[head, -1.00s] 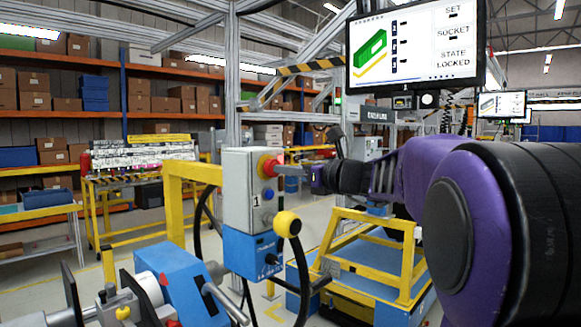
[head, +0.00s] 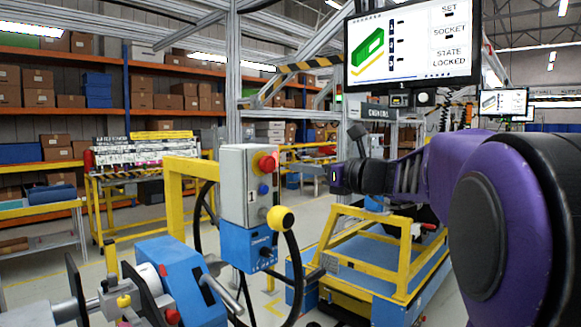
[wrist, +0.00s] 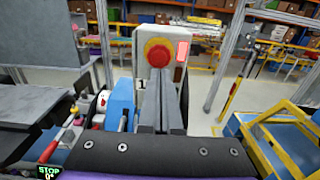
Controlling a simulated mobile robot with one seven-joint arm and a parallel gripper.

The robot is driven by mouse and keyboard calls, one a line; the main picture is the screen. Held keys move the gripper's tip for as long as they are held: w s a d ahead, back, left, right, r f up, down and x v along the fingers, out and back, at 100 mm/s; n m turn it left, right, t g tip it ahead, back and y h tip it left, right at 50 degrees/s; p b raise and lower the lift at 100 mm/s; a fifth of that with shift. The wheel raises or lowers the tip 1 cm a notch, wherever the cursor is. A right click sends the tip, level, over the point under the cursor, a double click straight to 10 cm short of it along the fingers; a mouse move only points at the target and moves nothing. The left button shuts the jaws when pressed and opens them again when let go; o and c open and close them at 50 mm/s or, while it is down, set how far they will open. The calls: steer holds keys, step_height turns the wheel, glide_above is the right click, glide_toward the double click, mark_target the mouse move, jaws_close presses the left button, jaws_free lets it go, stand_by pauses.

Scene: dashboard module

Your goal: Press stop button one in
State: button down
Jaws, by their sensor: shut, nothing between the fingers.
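Stop button one is a red mushroom button (head: 266,163) on the upper part of a grey control box (head: 238,190) marked "1". In the wrist view the red button (wrist: 158,55) shows its yellow ring, straight ahead of the fingertips. My gripper (head: 298,162) is right of the button in the head view, with a gap between them. In the wrist view my gripper (wrist: 161,72) is shut and empty, its fingers pointing at the button and overlapping its lower edge in the picture. I cannot tell how far in the button sits.
A blue button (head: 263,189) sits below the red one. A yellow-knobbed lever (head: 281,219) stands close in front of the box. A yellow-framed cart (head: 370,250) is at right. The screen (head: 412,45) reads "STATE LOCKED".

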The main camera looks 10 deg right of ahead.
steer(key=v, duration=0.7)
steer(key=shift+w+f, duration=0.1)
